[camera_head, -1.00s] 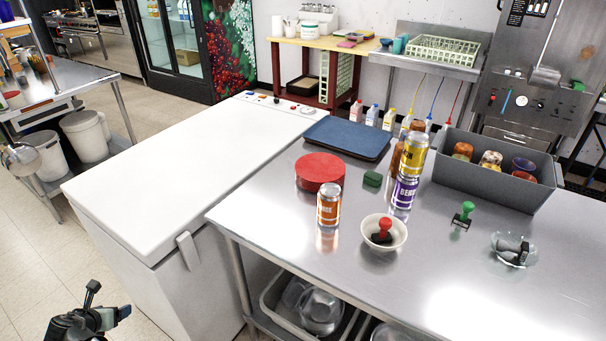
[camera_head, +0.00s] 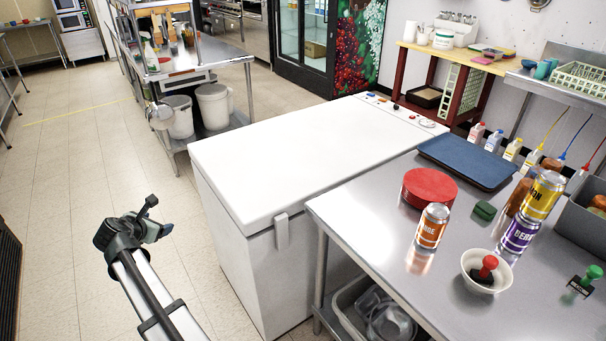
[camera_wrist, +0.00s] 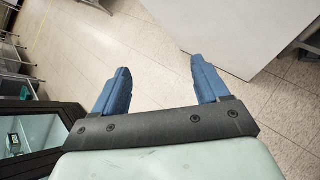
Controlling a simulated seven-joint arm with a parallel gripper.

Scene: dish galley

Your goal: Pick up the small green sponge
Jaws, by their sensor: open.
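The small green sponge (camera_head: 484,211) is a dark green block lying on the steel table (camera_head: 345,205), right of the red round tin and behind the orange can. My gripper (camera_head: 163,228) is over the floor to the left of the white chest, well apart from the sponge. In the wrist view, my gripper's two blue fingers (camera_wrist: 158,85) are spread with only floor tiles between them, so it is open and empty. The sponge does not show in the wrist view.
Around the sponge stand a red round tin (camera_head: 429,188), an orange can (camera_head: 431,226), stacked cans (camera_head: 519,236), a white bowl (camera_head: 472,283) with a red-handled stamp, and a blue tray (camera_head: 462,163). A white chest (camera_head: 300,160) lies between my gripper and the table.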

